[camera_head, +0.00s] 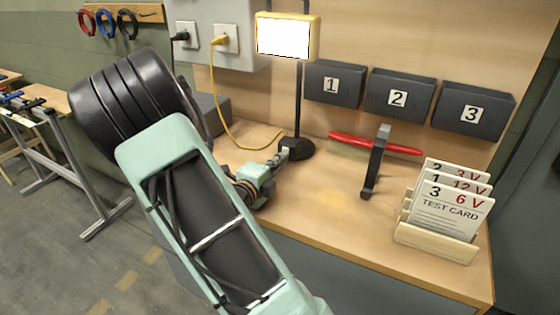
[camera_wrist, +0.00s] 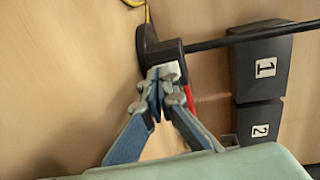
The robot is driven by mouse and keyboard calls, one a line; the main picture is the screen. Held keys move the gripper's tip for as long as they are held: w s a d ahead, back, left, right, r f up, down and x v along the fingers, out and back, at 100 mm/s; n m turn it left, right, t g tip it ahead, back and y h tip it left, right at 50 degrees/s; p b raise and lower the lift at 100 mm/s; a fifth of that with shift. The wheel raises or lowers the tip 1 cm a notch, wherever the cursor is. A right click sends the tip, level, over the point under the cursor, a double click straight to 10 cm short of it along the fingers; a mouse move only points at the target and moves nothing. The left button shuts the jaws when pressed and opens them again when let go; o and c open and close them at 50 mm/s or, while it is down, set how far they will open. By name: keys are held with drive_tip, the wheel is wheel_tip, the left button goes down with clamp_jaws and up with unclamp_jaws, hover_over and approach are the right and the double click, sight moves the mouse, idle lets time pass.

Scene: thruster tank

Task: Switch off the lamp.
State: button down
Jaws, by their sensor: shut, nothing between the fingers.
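The lamp (camera_head: 287,36) stands on the bench; its yellow-framed rectangular head is lit bright white. Its dark pole (camera_head: 298,95) runs down to a black round base (camera_head: 303,150), which also shows in the wrist view (camera_wrist: 148,42). My gripper (camera_head: 282,157) is at the front left of the base with its fingers shut and empty. In the wrist view my fingertips (camera_wrist: 162,80) are right at the base's dark block, overlapping it. I cannot tell whether they touch it. The switch itself is not clearly visible, perhaps hidden behind the fingertips.
A yellow cord (camera_head: 213,90) runs from a wall socket (camera_head: 226,39) to the lamp. Numbered bins (camera_head: 398,95) line the wall. The bench front-centre is clear.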

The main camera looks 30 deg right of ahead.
drive_tip(key=shift+d+p, duration=0.25)
drive_tip(key=shift+p, duration=0.2)
drive_tip(key=shift+w, duration=0.1)
drive_tip(key=shift+f, duration=0.1)
drive_tip(key=shift+a, duration=0.35)
drive_tip(key=v, duration=1.1)
drive_tip(key=shift+s+a, duration=0.1)
drive_tip(key=shift+s, duration=0.1)
